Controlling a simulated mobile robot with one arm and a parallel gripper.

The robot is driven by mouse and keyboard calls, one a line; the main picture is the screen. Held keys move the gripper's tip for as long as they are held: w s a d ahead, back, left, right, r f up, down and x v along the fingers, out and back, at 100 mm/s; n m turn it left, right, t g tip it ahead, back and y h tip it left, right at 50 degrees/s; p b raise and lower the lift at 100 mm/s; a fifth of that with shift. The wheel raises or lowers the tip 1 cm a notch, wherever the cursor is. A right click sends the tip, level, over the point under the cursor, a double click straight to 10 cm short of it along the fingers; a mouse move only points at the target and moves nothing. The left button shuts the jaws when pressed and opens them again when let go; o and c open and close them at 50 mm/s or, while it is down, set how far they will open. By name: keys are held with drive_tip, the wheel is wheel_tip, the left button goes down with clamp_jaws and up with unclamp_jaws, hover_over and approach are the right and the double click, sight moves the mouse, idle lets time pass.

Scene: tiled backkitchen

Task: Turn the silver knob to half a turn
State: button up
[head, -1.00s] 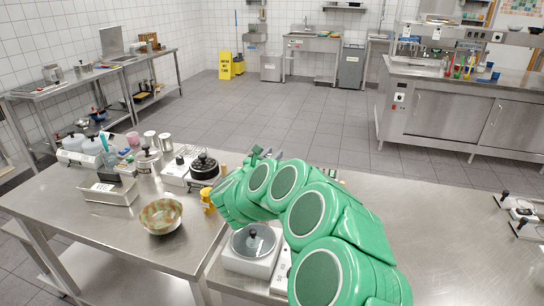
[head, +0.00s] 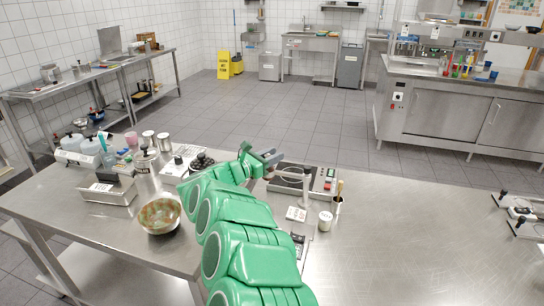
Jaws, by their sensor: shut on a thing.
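My green arm reaches over the steel table in the head view. Its grey gripper (head: 269,158) is above the table's far side, at the left of a black-topped hotplate. The jaws are shut on what seems to be the silver knob. The knob itself is mostly hidden by the fingers and too small to make out, so its angle cannot be read. Just right of the jaws a pale bar runs to an upright silver post (head: 306,188).
The black-topped hotplate (head: 305,178) is close to the jaws. A patterned bowl (head: 160,215) is left of my arm.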

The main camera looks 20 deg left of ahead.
drive_tip(key=shift+r+h, duration=0.1)
drive_tip(key=shift+h, duration=0.2)
drive_tip(key=shift+s+d+m+g+h, duration=0.1)
drive_tip(key=shift+m+g+h, duration=1.1)
drive_tip(key=shift+s+d+m+g+h, duration=0.1)
drive_tip(key=shift+d+m+g+h, duration=0.05)
drive_tip(key=shift+m+g+h, duration=0.3)
drive_tip(key=shift+s+d+m+g+h, duration=0.1)
drive_tip(key=shift+m+g+h, duration=0.6)
drive_tip(key=shift+g, duration=0.35)
drive_tip(key=shift+s+d+m+g+h, duration=0.1)
drive_tip(key=shift+m+g+h, duration=0.5)
drive_tip(key=shift+g, duration=0.4)
drive_tip(key=shift+m, duration=0.25)
drive_tip(key=o, duration=1)
drive_tip(key=shift+c, duration=0.2)
drive_tip(key=shift+a, duration=0.1)
